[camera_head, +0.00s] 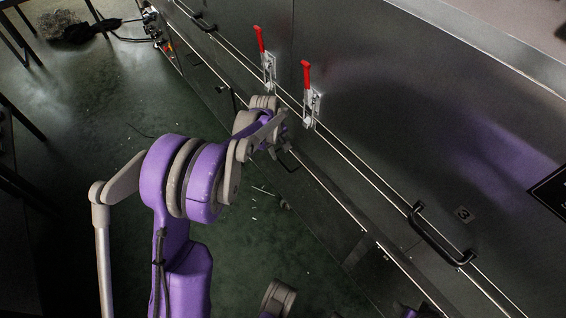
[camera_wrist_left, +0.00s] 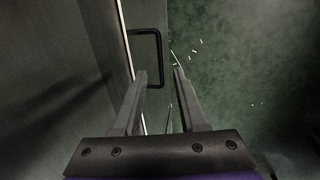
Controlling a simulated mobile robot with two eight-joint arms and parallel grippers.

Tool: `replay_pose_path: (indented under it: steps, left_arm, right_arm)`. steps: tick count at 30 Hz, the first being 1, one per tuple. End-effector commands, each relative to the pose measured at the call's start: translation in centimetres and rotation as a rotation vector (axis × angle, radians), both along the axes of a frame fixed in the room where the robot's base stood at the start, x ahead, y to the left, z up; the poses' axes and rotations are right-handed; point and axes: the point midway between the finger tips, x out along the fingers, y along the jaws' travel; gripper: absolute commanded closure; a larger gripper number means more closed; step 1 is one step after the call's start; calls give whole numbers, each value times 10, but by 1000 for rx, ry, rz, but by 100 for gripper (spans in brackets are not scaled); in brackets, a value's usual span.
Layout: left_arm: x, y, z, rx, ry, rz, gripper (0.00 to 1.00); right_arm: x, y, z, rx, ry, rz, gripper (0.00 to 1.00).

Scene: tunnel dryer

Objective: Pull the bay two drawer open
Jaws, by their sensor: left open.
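A dark drawer front with a black U-shaped handle (camera_wrist_left: 159,48) shows in the left wrist view. Part of what looks like this handle shows beside the gripper in the head view (camera_head: 290,163). No number is readable on this drawer, so I cannot confirm that it is bay two. My left gripper (camera_head: 276,140) is open and close to the drawer front. In the left wrist view, the handle's outer bar appears between the two fingertips (camera_wrist_left: 159,75). I cannot tell whether the fingers touch it.
Two red-handled toggle clamps (camera_head: 306,90) stand on the steel panel above the gripper. The green floor (camera_head: 100,110) holds small white scraps. Dark table legs stand at the left.

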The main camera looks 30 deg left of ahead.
Motion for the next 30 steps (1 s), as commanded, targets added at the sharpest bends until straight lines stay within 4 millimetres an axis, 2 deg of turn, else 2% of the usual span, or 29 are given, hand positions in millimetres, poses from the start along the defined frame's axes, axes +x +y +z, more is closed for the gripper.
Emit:
replay_pose_path:
  steps: [1, 3, 10, 15, 24, 30]
  left_arm:
    - [3, -1, -14, 1, 1, -1, 58]
    - [5, -2, -28, 0, 0, -1, 58]
    - [11, -4, -62, 1, 0, -1, 58]
    - [13, -5, -74, 1, -1, -2, 58]
    - [13, -5, -75, 1, -1, -2, 58]
    - [13, -5, -75, 1, -1, -2, 94]
  right_arm:
    - [1, 0, -6, 0, 2, 0, 50]
    - [1, 0, -10, 0, 3, 0, 50]
    - [3, 0, -20, 0, 5, 0, 50]
    - [3, 0, -23, 0, 6, 0, 50]
    - [3, 0, -23, 0, 6, 0, 50]
    - [3, 0, -23, 0, 6, 0, 50]
